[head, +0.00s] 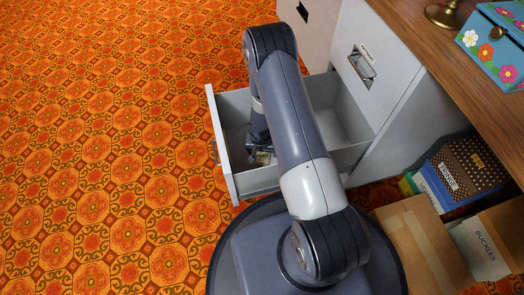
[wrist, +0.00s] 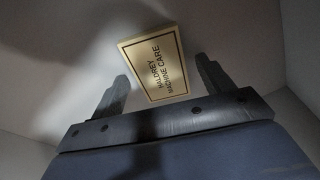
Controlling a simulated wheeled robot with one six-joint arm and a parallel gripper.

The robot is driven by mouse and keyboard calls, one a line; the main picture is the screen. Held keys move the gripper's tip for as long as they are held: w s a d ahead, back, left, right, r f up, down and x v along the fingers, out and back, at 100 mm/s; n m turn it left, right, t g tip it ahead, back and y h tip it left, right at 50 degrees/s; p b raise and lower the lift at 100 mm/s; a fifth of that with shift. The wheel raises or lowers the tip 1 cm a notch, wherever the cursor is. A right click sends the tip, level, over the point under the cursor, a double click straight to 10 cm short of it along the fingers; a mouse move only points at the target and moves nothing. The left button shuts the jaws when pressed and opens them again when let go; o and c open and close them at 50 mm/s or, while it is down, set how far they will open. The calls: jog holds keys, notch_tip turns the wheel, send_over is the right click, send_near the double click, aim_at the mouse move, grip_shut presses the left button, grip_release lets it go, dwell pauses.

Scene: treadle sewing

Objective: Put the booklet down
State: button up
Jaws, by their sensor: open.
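The booklet (wrist: 154,64) is cream with a dark border and reads "HALDREY MACHINE CARE". In the wrist view it lies on the pale drawer floor, between and just beyond the fingertips of my gripper (wrist: 164,78). The gripper is open, with a gap between each finger and the booklet. In the head view my gripper (head: 262,150) is down inside the open drawer (head: 227,160), and a small part of the booklet (head: 263,158) shows beneath it. My arm hides much of the drawer's inside.
A grey cabinet (head: 400,60) with a labelled closed drawer stands behind the open one. A flowered box (head: 495,45) and a brass base (head: 445,14) are on the wooden top. Cardboard boxes (head: 425,245), one marked "BUCKLES", sit at lower right. Patterned carpet (head: 100,150) lies clear at left.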

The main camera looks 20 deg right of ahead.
aim_at(261, 158)
jog(key=shift+r, duration=0.1)
notch_tip(261, 158, up, 12)
jog(key=s+p, duration=0.1)
jog(key=p, duration=0.4)
jog(key=shift+s+a, duration=0.35)
